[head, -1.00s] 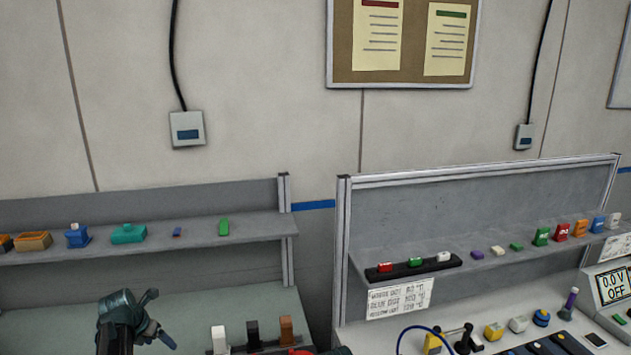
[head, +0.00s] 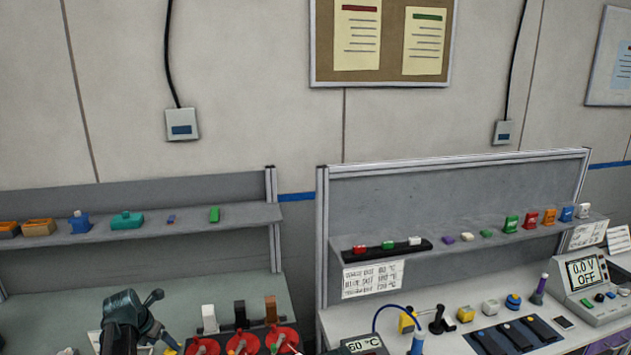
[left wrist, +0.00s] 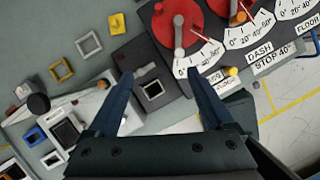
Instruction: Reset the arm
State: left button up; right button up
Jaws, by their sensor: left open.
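My left gripper (head: 162,334) is low at the left of the head view, above the left bench; its fingers are partly hidden there. In the left wrist view the two dark blue fingers (left wrist: 157,75) are spread apart with nothing held between them. Below them is a dark block (left wrist: 152,90) with a square opening and a small grey lever. Red round dials (left wrist: 178,22) with white degree scales lie just beyond the fingertips. The red dials (head: 243,342) also show at the bottom of the head view, right of the gripper. My right gripper is not in view.
White, black and brown rockers (head: 240,314) stand behind the dials. A shelf (head: 180,222) with small coloured parts runs above the left bench. The right bench (head: 440,345) holds a meter (head: 583,280), a blue cable and small parts. The left bench behind the gripper looks clear.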

pick_arm(q)
jog(key=s+d+f+m+g+b, duration=0.1)
jog(key=s+d+f+m+b, duration=0.25)
jog(key=d+m, duration=0.6)
jog(key=s+d+f+m+g+b, duration=0.2)
jog(key=s+d+f+m, duration=0.15)
jog(key=d+m, duration=0.6)
jog(key=s+d+f+m+y+b, duration=0.1)
jog(key=s+d+f+m+b, duration=0.1)
jog(key=s+d+m, duration=0.5)
jog(key=s+d+f+m+g+b, duration=0.1)
jog(key=s+d+f+m+b, duration=0.2)
jog(key=s+d+m, duration=0.5)
jog(key=d+f+m, duration=0.1)
jog(key=d+m, duration=0.1)
jog(key=m, duration=0.1)
jog(key=shift+s+d+g+y, duration=0.2)
jog(key=shift+g+y, duration=0.1)
jog(key=shift+y, duration=0.1)
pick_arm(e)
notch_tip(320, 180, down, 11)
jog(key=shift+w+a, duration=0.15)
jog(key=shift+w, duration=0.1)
